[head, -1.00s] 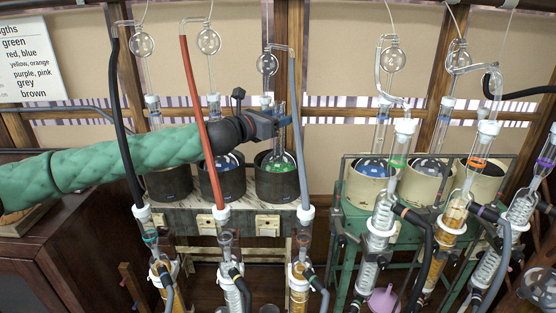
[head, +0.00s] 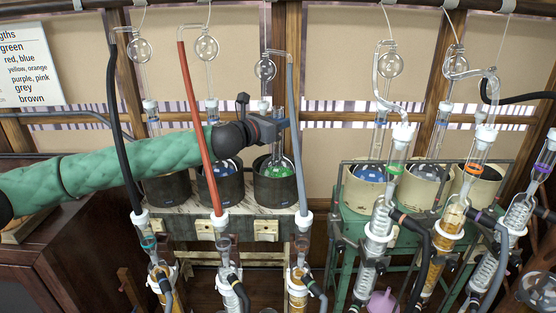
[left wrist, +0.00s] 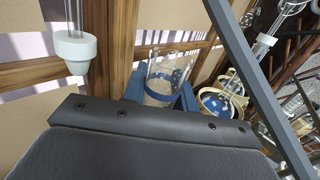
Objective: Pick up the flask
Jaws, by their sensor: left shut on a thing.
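The flask (head: 280,168) is clear glass with green contents in its round bottom. In the head view it sits in the right-hand one of the dark heating mantles (head: 276,188). My left gripper (head: 281,125) comes in from the left and is shut on the flask's neck, above the mantle. In the left wrist view the blue fingers (left wrist: 162,96) stand on both sides of the clear glass neck (left wrist: 160,78). The flask's bottom is hidden there behind the gripper body. My right gripper is not in view.
A red tube (head: 196,120) hangs in front of my left arm, and a grey tube (head: 297,140) is close right of the flask. A white joint on a glass tube (left wrist: 73,50) hangs nearby. Cream mantles (head: 367,190) with more glassware stand on the green rack at right.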

